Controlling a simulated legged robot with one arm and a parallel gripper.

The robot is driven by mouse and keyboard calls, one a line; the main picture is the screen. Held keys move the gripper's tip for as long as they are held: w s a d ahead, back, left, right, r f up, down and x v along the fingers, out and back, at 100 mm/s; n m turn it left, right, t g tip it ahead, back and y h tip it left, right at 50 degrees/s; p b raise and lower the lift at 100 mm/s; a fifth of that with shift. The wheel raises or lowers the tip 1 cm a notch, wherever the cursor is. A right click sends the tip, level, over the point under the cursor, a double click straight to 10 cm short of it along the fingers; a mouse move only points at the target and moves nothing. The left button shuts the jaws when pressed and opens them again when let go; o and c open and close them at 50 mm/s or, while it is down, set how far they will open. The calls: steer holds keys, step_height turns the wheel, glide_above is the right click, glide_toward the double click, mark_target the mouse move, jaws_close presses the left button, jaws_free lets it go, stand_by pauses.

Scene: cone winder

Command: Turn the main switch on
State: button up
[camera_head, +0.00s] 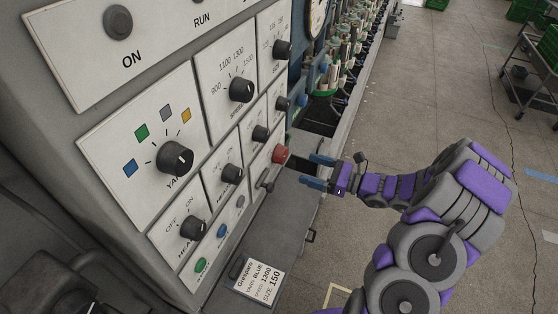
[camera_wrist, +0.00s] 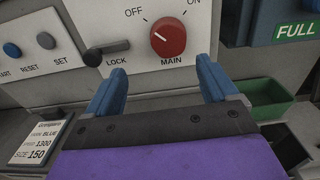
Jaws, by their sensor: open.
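The main switch is a round red knob (camera_wrist: 168,37) labelled MAIN on a pale panel (camera_wrist: 190,62). OFF is printed at its upper left and ON at its upper right; its white mark points up-left, toward OFF. The red knob also shows in the head view (camera_head: 280,154), at the panel's lower right edge. My gripper (camera_head: 315,170) is open and empty, to the right of the knob and apart from it. In the wrist view its blue fingers (camera_wrist: 165,82) spread on either side below the knob.
A dark LOCK lever (camera_wrist: 107,50) sits just left of the knob. SET (camera_wrist: 46,40) and RESET (camera_wrist: 12,50) buttons are farther left. A label card (camera_head: 260,280) lies on the ledge below. A green bin (camera_wrist: 268,98) is at the right. Open floor lies right of the machine.

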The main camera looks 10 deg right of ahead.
mark_target(286, 158)
steer(key=b+x, duration=0.1)
steer(key=x, duration=0.9)
steer(key=shift+w+d+b, duration=0.1)
steer(key=shift+w+b, duration=0.05)
steer(key=shift+b, duration=0.15)
steer(key=shift+w+d, duration=0.2)
steer(key=shift+d, duration=1.35)
steer(key=shift+c, duration=0.7)
steer(key=shift+a, duration=1.15)
steer(key=c, duration=0.6)
steer(key=shift+d, duration=0.2)
steer(key=c, duration=0.3)
steer(key=shift+d, duration=0.1)
